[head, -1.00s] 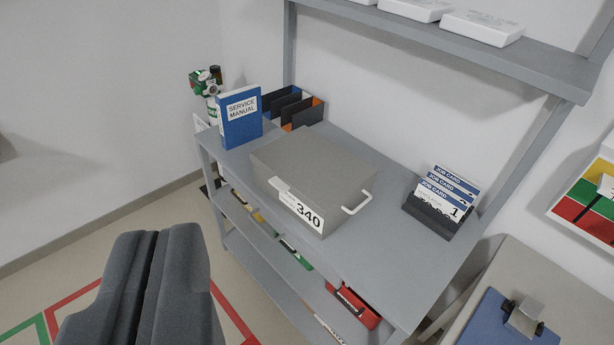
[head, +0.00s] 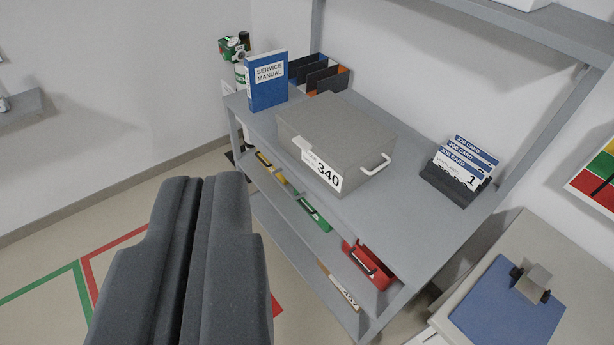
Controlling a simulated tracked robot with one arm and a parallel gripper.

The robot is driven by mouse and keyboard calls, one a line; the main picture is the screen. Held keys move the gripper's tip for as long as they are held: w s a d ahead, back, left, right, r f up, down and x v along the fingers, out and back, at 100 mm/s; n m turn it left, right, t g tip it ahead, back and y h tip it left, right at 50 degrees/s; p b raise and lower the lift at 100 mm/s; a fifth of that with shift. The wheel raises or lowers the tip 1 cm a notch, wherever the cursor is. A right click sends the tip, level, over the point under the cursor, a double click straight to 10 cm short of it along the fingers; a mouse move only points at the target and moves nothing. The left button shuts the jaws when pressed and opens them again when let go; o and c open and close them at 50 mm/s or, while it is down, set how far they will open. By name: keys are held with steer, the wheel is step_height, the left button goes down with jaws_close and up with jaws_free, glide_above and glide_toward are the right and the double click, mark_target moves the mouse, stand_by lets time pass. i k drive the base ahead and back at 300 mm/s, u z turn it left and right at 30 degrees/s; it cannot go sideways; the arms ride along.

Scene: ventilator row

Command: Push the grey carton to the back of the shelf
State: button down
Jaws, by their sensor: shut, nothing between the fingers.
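The grey carton (head: 338,128), with a white handle and a label reading 340, sits on the top surface of the grey shelf (head: 405,225). Its labelled face is at the shelf's front edge, and bare shelf surface shows behind and to the right of it. My gripper (head: 203,183) is shut and empty. It appears at the lower left, in front of the shelf and apart from the carton. The gripper covers part of the floor.
A blue service manual (head: 268,81) and a divided organiser (head: 321,75) stand left of and behind the carton. A job card holder (head: 458,178) stands to the right. Red (head: 369,264) and green (head: 310,211) bins sit below.

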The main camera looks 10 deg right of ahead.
mark_target(361, 173)
steer(key=k, duration=1.1)
steer(key=z, duration=0.3)
steer(key=i, duration=1)
steer(key=u, duration=0.3)
steer(key=i, duration=1.2)
steer(key=u, duration=0.8)
